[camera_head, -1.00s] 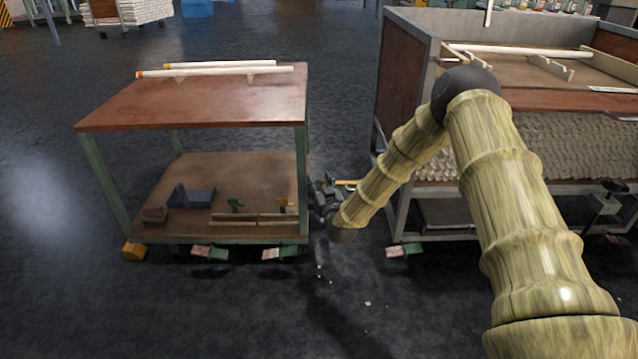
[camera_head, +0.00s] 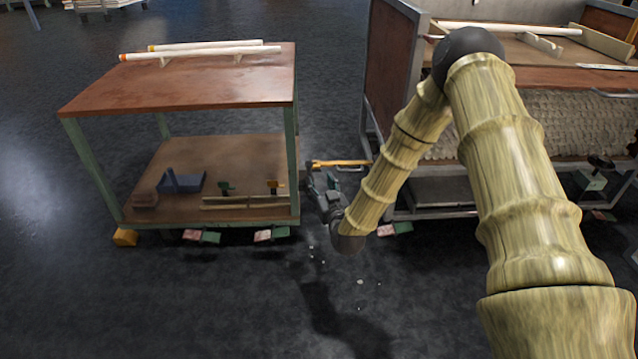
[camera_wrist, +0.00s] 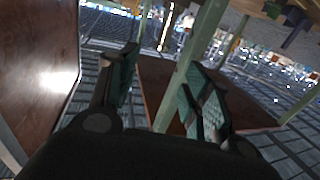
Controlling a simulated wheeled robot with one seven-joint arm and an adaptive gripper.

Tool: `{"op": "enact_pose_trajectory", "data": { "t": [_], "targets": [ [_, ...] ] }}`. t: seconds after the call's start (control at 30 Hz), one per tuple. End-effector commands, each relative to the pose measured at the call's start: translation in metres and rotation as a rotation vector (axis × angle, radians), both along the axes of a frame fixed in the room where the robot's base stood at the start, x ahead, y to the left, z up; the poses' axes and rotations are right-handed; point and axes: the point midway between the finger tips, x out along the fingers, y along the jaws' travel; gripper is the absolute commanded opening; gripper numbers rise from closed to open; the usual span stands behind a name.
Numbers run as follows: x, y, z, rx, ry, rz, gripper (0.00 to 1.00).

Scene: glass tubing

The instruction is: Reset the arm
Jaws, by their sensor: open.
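My gripper (camera_head: 322,190) hangs low at the end of my arm, between the cart on the left and the bench on the right in the head view. In the wrist view my gripper (camera_wrist: 165,95) has its two green-padded fingers spread wide apart, with nothing between them. A green cart post (camera_wrist: 190,62) shows behind the gap between the fingers; whether it is touched cannot be told. In the head view a yellow bar (camera_head: 342,163) shows just behind the gripper; what it belongs to is unclear.
The two-shelf cart (camera_head: 180,90) stands close left of my gripper, with white tubes (camera_head: 200,50) on top. The bench (camera_head: 440,190) stands to the right. Dark floor (camera_head: 200,300) in front is mostly clear, with small bright fragments.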

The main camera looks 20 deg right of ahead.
Motion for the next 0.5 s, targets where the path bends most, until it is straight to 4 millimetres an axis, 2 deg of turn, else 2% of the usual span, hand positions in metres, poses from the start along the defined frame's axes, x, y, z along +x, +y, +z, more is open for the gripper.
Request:
{"op": "enact_pose_trajectory", "data": {
  "t": [0.37,0.5],
  "targets": [
    [-0.002,0.002,-0.002,0.001,0.009,0.003,0.49],
    [-0.021,0.015,-0.027,0.011,0.102,0.032,0.49]
  ]
}}
